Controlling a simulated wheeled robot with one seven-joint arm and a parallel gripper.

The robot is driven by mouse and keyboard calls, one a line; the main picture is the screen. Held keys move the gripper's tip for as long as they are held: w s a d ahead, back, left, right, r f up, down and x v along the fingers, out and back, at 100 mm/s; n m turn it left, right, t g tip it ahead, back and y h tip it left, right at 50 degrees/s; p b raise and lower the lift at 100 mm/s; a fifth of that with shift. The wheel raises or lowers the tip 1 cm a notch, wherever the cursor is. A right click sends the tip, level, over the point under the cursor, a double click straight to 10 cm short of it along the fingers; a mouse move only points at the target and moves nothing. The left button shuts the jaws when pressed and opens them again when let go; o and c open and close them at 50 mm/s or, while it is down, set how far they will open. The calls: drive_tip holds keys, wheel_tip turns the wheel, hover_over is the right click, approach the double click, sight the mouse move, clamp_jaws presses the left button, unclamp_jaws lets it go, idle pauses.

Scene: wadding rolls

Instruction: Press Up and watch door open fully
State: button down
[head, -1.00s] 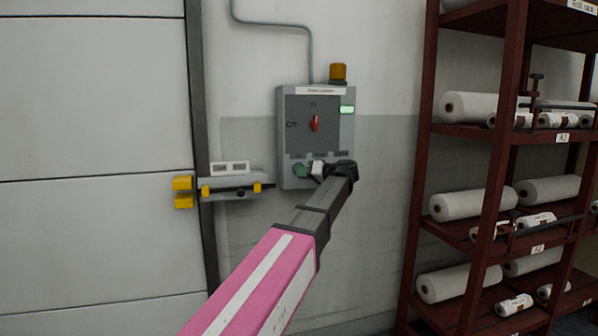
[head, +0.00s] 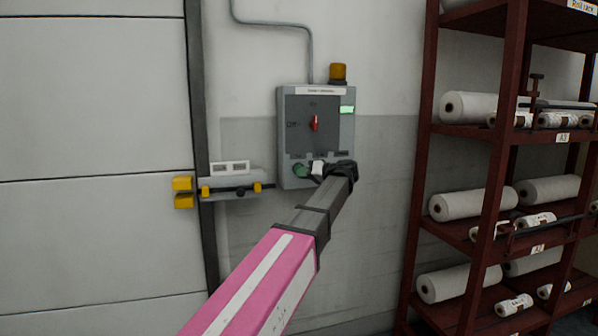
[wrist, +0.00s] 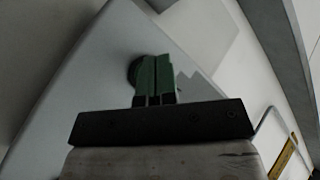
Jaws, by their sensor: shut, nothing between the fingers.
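A grey control box (head: 318,138) is on the wall, with a red rotary switch (head: 315,123), a lit green indicator (head: 347,110) and a row of labelled controls low down. A round green button (head: 300,171) is at its lower left; the label is too small to read. My gripper (wrist: 153,60) is shut and empty, its green fingertips overlapping the dark green round button (wrist: 133,70) in the wrist view. I cannot tell whether they touch or press it. The white panelled door (head: 95,110) fills the left and looks closed where visible.
A yellow-ended latch bar (head: 235,185) sits between door edge and box. An amber lamp (head: 338,72) tops the box. A dark red rack (head: 505,150) with white rolls stands at the right. Bare wall (head: 385,200) lies between box and rack.

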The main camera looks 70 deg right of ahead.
drive_tip(key=shift+d, duration=0.1)
drive_tip(key=shift+w+d, duration=0.2)
drive_tip(key=shift+w, duration=0.05)
